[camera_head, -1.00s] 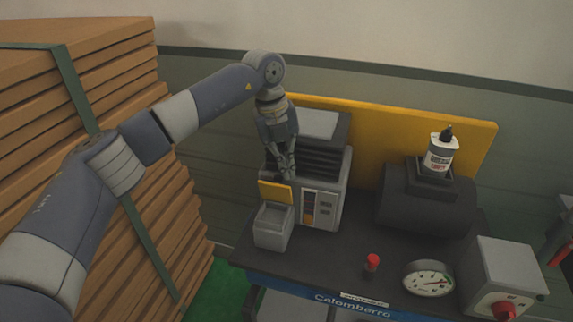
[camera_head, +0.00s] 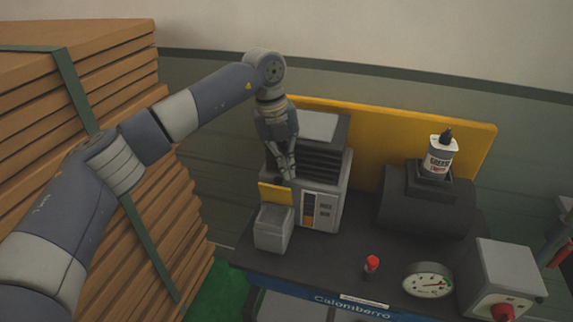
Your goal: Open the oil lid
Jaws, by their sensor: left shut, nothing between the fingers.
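The yellow lid (camera_head: 276,194) stands raised at the back edge of a small grey box (camera_head: 271,236). The top of the box shows uncovered in front of it. The box sits against the front left of a grey machine with dark fins. My left gripper (camera_head: 287,177) points down just above and behind the lid, close to its top edge. Its fingers are shut and empty. I cannot tell whether the fingertips touch the lid. My right gripper is not in view.
A white bottle (camera_head: 438,158) stands on a dark housing at the right. A red-capped part (camera_head: 372,266), a round gauge (camera_head: 428,281) and a grey box with a red knob (camera_head: 502,311) are on the bench front. Stacked brown slabs (camera_head: 180,215) stand at left.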

